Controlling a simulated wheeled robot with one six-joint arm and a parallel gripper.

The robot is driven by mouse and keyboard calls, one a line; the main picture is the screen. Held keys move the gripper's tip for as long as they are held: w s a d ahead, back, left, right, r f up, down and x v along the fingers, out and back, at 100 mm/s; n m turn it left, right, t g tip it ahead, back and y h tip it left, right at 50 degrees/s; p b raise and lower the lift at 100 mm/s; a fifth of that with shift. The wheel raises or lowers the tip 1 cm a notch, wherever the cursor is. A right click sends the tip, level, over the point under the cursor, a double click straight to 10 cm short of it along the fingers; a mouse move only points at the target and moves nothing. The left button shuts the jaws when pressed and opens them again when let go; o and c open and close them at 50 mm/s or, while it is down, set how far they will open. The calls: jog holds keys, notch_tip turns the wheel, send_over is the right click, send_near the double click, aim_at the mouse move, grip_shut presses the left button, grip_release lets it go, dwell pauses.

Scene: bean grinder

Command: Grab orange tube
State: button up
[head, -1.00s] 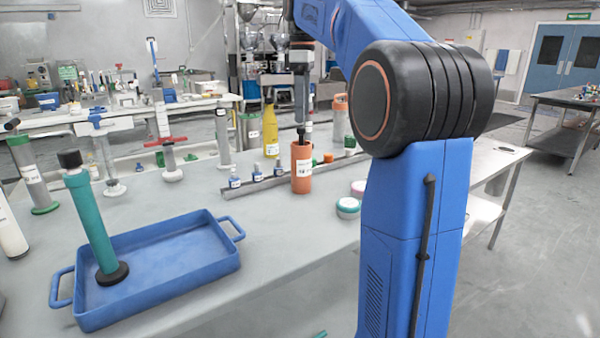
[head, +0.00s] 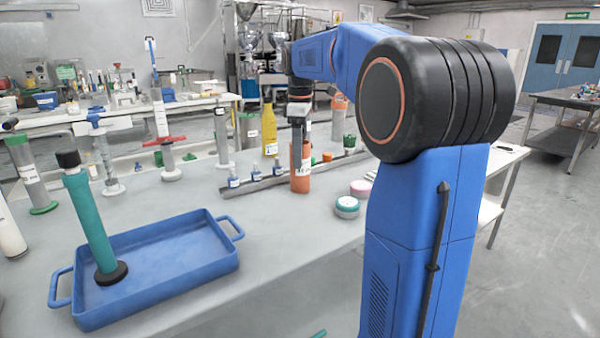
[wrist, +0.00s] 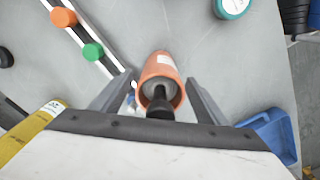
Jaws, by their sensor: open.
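The orange tube (head: 301,182) stands upright on the grey table in the head view, with a white label on its side. In the wrist view the orange tube (wrist: 161,68) shows from above, with a dark plunger or rod in its mouth. My gripper (wrist: 163,88) is open, with one finger on each side of the tube and a gap visible on both sides. In the head view my gripper (head: 298,145) is lowered at the tube and hides part of its upper body.
A blue tray (head: 175,255) holding a teal cylinder (head: 88,220) stands at the front left. A yellow bottle (head: 269,130) stands behind. A round teal-rimmed container (head: 347,207) lies to the right.

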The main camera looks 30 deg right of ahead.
jog(key=shift+f, duration=1.05)
jog(key=c, duration=1.2)
